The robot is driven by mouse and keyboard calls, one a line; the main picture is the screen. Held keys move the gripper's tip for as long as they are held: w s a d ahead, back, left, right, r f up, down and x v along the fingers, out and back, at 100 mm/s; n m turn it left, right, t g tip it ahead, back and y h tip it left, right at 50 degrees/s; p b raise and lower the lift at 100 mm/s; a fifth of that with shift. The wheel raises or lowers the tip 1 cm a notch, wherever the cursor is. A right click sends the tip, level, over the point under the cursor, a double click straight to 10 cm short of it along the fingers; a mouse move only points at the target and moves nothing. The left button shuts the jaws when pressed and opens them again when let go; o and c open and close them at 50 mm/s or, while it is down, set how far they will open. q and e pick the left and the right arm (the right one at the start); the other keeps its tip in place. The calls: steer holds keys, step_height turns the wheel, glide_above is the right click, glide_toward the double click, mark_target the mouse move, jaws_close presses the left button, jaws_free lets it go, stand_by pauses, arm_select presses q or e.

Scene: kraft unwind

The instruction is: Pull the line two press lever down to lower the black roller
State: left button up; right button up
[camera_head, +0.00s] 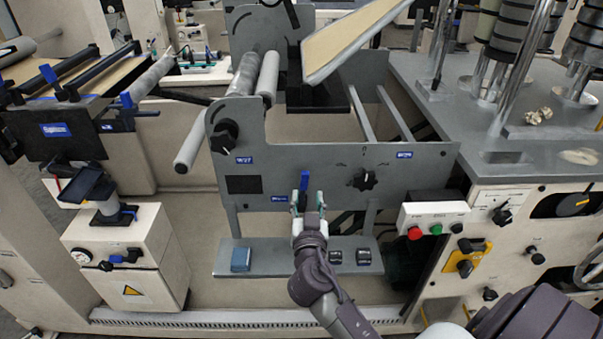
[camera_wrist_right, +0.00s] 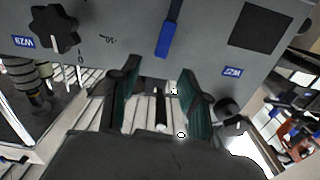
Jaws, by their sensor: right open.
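A lever with a blue handle (camera_head: 304,181) stands upright on the front of the grey machine panel (camera_head: 280,160). The blue handle also shows in the right wrist view (camera_wrist_right: 165,38), just beyond the fingertips. My right gripper (camera_head: 309,208) is close in front of the panel at the lever's lower end. Its green-padded fingers (camera_wrist_right: 162,90) are apart with nothing held between them; I cannot tell if they touch the lever. Dark rollers (camera_head: 78,62) lie at the far left, but I cannot tell whether one is the black roller of this lever. My left gripper is out of view.
Black knobs (camera_head: 224,137) and (camera_head: 365,179) sit on the panel either side of the lever. A grey shelf (camera_head: 300,258) with a blue block (camera_head: 241,259) is below. A control box (camera_head: 432,219) with red and green buttons stands at right. A white cabinet (camera_head: 125,255) is at left.

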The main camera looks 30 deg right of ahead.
mark_target(305, 178)
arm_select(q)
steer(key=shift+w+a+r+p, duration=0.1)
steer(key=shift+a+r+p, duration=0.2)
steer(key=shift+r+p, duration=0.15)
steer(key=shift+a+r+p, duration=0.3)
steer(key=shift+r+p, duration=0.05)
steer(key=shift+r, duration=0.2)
arm_select(e)
steer(key=x, duration=0.9)
steer(key=shift+w, duration=0.35)
steer(key=shift+c, duration=0.4)
jaws_close()
